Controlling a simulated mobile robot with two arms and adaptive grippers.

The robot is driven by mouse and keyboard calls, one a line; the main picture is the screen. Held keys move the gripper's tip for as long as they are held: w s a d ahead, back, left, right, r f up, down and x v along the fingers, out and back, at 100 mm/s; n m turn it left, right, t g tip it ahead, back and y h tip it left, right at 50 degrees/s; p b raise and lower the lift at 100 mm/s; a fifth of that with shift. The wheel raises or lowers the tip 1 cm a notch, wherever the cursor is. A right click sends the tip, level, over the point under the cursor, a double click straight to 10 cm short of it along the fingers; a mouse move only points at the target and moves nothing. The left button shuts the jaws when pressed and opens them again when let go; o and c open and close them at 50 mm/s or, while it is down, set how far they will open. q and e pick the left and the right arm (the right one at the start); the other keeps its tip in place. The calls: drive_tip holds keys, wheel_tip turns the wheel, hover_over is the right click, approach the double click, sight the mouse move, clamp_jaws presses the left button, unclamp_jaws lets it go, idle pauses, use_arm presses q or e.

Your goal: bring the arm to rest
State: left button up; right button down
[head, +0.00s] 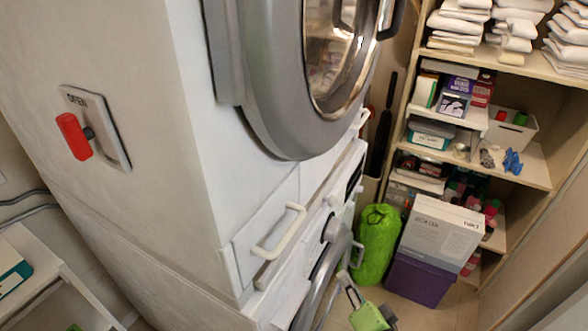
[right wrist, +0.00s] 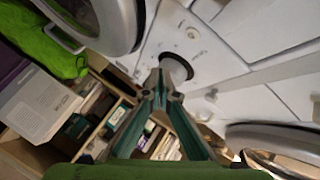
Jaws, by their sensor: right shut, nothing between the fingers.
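My right gripper (head: 347,282) shows at the lower middle of the head view, in front of the lower part of the white stacked machines. It also shows in the right wrist view (right wrist: 163,92), where its two teal fingers meet at the tips. It is shut and empty. A round dark opening with a pale disc lies behind the fingertips in that view; I cannot tell whether they touch it. My left gripper is not in view.
The stacked machines have a round upper door (head: 270,80), a white handle (head: 280,232) and a red switch (head: 73,136). To the right are a green bag (head: 376,245), a purple bin (head: 418,281) under a white box (head: 440,237), and shelves (head: 535,165) with towels. Some floor is clear at lower right.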

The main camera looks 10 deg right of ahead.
drive_tip(key=s+f+n+g, duration=0.2)
drive_tip(key=s+f, duration=0.2)
drive_tip(key=f, duration=0.5)
drive_tip(key=s+d+f+n+g+h, duration=0.15)
drive_tip(key=s+f, duration=0.35)
drive_tip(key=f, duration=0.5)
drive_tip(key=s+f+n+g, duration=0.2)
drive_tip(key=s+f+g, duration=0.15)
drive_tip(key=f, duration=0.55)
drive_tip(key=s+d+f+n+g, duration=0.1)
drive_tip(key=s+f+n+g, duration=0.1)
drive_tip(key=s+f, duration=0.3)
drive_tip(key=s+d+f+n+g+h, duration=0.1)
drive_tip(key=s+f, duration=0.5)
drive_tip(key=s, duration=0.7)
drive_tip(key=s+d+f+n+g, duration=0.2)
drive_tip(key=s+f+n+g, duration=0.1)
drive_tip(key=s, duration=0.7)
wheel_tip(320, 180, down, 2)
drive_tip(key=shift+d+f+g+h, duration=0.2)
drive_tip(key=shift+d+g+h, duration=0.2)
drive_tip(key=shift+g, duration=0.1)
